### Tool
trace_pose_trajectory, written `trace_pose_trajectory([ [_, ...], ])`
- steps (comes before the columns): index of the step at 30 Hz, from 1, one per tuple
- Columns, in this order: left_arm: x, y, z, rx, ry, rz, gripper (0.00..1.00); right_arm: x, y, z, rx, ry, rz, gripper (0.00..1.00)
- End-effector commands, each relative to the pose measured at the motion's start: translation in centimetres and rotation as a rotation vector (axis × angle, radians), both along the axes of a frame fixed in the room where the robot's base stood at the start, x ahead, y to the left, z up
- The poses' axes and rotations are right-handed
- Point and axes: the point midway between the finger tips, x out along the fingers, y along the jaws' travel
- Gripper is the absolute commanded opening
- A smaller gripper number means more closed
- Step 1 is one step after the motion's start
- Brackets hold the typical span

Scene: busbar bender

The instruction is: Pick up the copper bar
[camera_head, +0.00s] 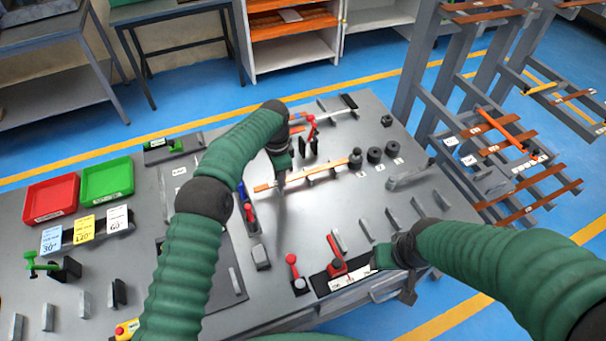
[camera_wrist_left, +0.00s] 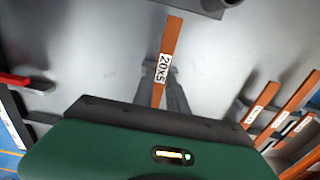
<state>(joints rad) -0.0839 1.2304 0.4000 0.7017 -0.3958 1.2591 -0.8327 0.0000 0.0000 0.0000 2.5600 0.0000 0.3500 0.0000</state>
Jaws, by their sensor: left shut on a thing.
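A copper bar (camera_wrist_left: 172,38) with a white 20x5 label shows in the left wrist view, its near end between my left gripper's fingers (camera_wrist_left: 162,92). The fingers are shut on it. In the head view my left gripper (camera_head: 281,183) points down at the table, and a long thin bar with an orange end (camera_head: 263,187) runs past it to the right. I cannot tell whether the bar is clear of the surface. My right gripper (camera_head: 383,258) is near the table's front edge, by a red-handled tool; its fingers are not clear.
The grey table (camera_head: 140,280) holds a red bin (camera_head: 50,198), a green bin (camera_head: 107,180) and black round parts (camera_head: 375,155). Grey upright plates stand near the front right. A rack with several copper bars (camera_head: 510,140) stands to the right.

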Motion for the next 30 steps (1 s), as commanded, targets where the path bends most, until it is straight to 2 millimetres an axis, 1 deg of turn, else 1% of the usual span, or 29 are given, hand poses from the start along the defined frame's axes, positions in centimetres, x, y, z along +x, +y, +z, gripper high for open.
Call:
trace_pose_trajectory([
  [10,0.0,0.0,0.0,0.0,0.0,0.0,0.0,0.0,0.0,0.0,0.0,0.0,0.0,0.52],
  [13,0.1,0.0,0.6,0.0,-0.002,0.001,0.0,0.0,0.0,-0.1,0.0,0.0,0.0,0.52],
  [14,0.1,0.0,1.0,0.0,-0.002,0.001,0.0,0.0,0.0,-0.1,0.0,0.0,0.0,0.52],
  [17,0.1,0.0,3.0,0.0,-0.005,0.001,0.0,0.0,0.0,-0.3,0.0,0.0,0.0,0.52],
  [21,0.2,-0.1,6.8,-0.001,-0.007,0.0,0.0,0.0,0.0,-0.2,0.0,0.0,0.0,0.52],
  [24,0.1,-0.1,8.8,0.0,-0.004,0.0,0.0,0.0,0.0,0.1,0.0,0.0,0.0,0.52],
  [27,0.1,0.0,9.9,0.0,-0.002,0.001,0.0,0.0,0.0,0.2,0.0,0.0,0.0,0.52],
  [30,0.1,0.0,10.1,0.0,-0.001,0.0,0.0,0.0,0.0,0.2,0.0,0.0,0.0,0.52],
])
